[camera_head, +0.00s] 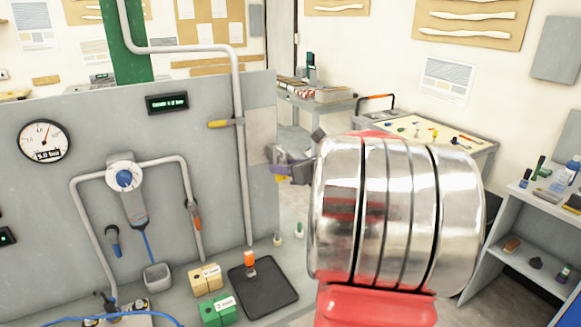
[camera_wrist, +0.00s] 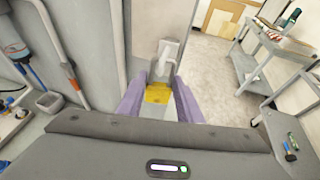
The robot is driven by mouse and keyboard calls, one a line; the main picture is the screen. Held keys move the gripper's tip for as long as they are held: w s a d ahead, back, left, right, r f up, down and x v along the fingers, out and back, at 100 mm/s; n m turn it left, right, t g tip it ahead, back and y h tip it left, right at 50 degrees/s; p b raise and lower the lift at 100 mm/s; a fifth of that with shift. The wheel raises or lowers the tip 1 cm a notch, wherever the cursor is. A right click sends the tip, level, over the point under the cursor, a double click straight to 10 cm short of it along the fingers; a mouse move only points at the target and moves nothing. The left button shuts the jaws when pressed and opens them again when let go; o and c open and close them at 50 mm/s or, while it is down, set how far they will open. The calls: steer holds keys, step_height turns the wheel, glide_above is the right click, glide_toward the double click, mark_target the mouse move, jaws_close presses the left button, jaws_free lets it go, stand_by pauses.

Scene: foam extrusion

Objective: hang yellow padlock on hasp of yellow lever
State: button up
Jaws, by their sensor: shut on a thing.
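The yellow lever (camera_head: 220,123) sits on the vertical grey pipe on the panel, its handle pointing left. Its hasp is too small to make out. My gripper, with purple fingers (camera_wrist: 157,92), is shut on the yellow padlock (camera_wrist: 157,96). The padlock's pale shackle (camera_wrist: 166,60) points away from the wrist, beyond the fingertips. In the head view the padlock (camera_head: 282,178) shows as a small yellow patch below my gripper, just right of the panel's edge. It is apart from the lever, to its right and lower. My arm hides part of the gripper there.
A black tray (camera_head: 268,299) with an orange-topped object (camera_head: 250,262) lies on the bench below the pipe. Yellow (camera_head: 205,279) and green (camera_head: 218,311) boxes stand left of it. An orange lever (camera_head: 193,215) is on another pipe. Side tables stand at the right.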

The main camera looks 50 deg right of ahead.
steer(key=shift+w+d+f, duration=0.1)
steer(key=shift+w+f, duration=0.15)
stand_by(0.7)
steer(key=o, duration=1.1)
steer(key=shift+f, duration=0.1)
steer(key=v, duration=1.3)
steer(key=shift+s, duration=0.35)
